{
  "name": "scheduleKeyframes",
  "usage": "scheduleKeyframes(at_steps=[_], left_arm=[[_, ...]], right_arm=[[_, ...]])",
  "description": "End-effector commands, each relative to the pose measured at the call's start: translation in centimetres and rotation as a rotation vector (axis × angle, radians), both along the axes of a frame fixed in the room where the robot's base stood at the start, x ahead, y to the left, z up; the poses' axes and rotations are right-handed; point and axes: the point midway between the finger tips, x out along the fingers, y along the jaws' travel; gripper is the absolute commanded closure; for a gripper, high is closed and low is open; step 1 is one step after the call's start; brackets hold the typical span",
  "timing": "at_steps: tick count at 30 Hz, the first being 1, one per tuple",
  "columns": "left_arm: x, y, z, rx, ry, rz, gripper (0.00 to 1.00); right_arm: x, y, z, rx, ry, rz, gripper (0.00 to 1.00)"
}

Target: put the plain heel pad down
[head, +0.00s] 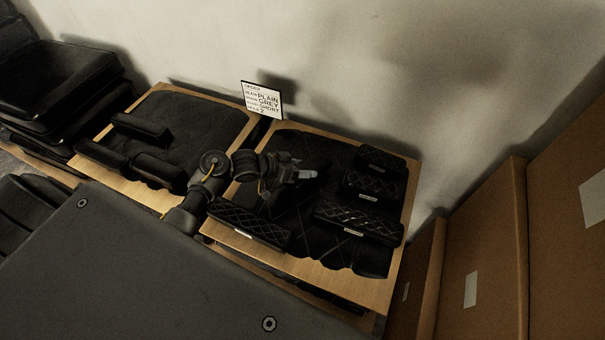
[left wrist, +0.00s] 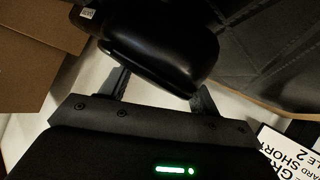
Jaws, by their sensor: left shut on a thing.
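My left gripper (head: 300,172) is above the right-hand board (head: 312,262), over its black quilted mat. In the left wrist view the left gripper (left wrist: 162,92) is shut on a smooth black pad, the plain heel pad (left wrist: 165,38), which has rounded edges and a small white label at one end. The pad is held between the two fingers. In the head view its outline merges with the dark mat, so I cannot tell whether it touches the mat. My right gripper is not in view.
Black diamond-patterned pads (head: 357,221) lie along the mat's right side, another (head: 250,222) at its front left. The left-hand board (head: 235,104) holds several smooth black pads (head: 157,168). An order sign (head: 262,100) stands behind. Cardboard boxes (head: 483,250) stand at the right.

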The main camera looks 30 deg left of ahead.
Motion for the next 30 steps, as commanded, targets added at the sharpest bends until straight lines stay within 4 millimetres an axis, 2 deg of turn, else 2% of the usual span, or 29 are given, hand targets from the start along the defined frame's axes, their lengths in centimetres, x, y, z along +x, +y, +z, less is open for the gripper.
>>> scheduleKeyframes(at_steps=[5, 13, 22, 23, 27, 30], left_arm=[[0.3, 0.1, -0.2, -0.001, -0.002, 0.001, 0.75], [0.5, 0.2, -3.2, -0.001, 0.000, 0.002, 0.75], [0.5, 0.2, -3.6, 0.000, -0.002, 0.001, 0.75], [0.4, 0.2, -3.6, 0.001, 0.000, 0.001, 0.35], [0.4, 0.2, -3.6, 0.001, 0.000, 0.001, 0.17], [0.4, 0.2, -3.6, 0.001, 0.000, 0.001, 0.15]], right_arm=[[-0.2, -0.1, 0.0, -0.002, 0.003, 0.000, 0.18], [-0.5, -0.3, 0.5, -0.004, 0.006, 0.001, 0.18], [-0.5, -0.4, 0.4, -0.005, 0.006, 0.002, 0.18], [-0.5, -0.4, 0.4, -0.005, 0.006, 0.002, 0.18], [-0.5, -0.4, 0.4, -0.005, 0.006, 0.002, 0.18], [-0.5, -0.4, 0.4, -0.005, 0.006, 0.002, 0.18]])
